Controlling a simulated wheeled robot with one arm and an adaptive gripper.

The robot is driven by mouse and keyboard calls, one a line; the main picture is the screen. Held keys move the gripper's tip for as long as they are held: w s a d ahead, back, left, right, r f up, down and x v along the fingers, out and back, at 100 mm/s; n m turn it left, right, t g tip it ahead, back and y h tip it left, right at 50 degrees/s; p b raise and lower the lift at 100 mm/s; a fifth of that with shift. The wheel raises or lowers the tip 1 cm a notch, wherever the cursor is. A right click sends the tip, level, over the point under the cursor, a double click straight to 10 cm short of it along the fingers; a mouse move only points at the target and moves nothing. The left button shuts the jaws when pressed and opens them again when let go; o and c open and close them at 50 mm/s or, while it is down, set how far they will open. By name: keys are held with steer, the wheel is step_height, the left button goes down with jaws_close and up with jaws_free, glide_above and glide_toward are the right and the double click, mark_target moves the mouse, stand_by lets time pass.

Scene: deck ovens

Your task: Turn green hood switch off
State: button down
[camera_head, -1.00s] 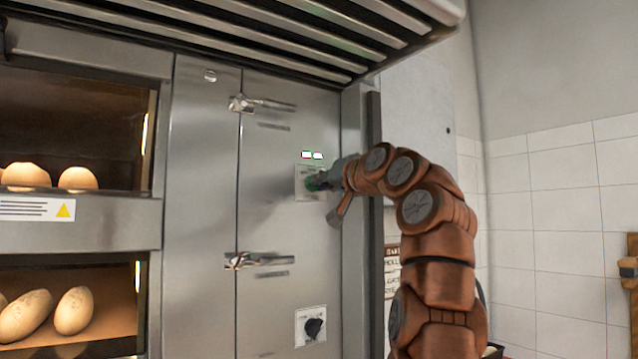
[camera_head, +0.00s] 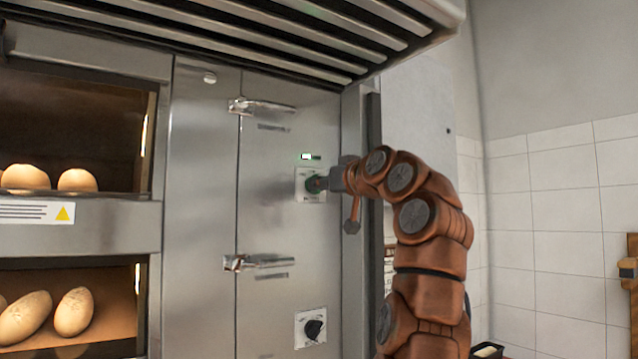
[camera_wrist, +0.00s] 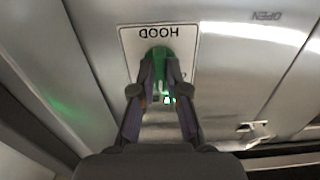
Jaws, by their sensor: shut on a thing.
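The green hood switch (camera_head: 312,184) is a knob on a light square plate (camera_head: 309,171) on the steel oven front. In the wrist view the knob (camera_wrist: 160,58) shows between my fingers, and its plate (camera_wrist: 130,40) bears the word HOOD, upside down. My gripper (camera_head: 322,183) is shut on the knob; its fingers (camera_wrist: 164,76) lie on both sides of it. Above the plate, the left indicator light (camera_head: 305,156) is lit and the right one is dark. The fingers hide part of the knob and plate.
A black knob (camera_head: 314,327) sits lower on the same panel. Two latch handles (camera_head: 258,261) stick out left of the switch. A slatted hood (camera_head: 270,30) hangs overhead. Deck ovens with loaves (camera_head: 75,310) are at the left.

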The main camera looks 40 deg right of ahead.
steer(key=n+p, duration=0.1)
steer(key=n, duration=0.7)
steer(key=shift+r+n, duration=0.1)
steer(key=shift+n, duration=0.3)
steer(key=shift+n+p, duration=0.3)
steer(key=c, duration=1.2)
jaws_free()
steer(key=shift+s, duration=0.1)
steer(key=s, duration=1.1)
steer(key=shift+s+a, duration=0.3)
steer(key=shift+s, duration=0.1)
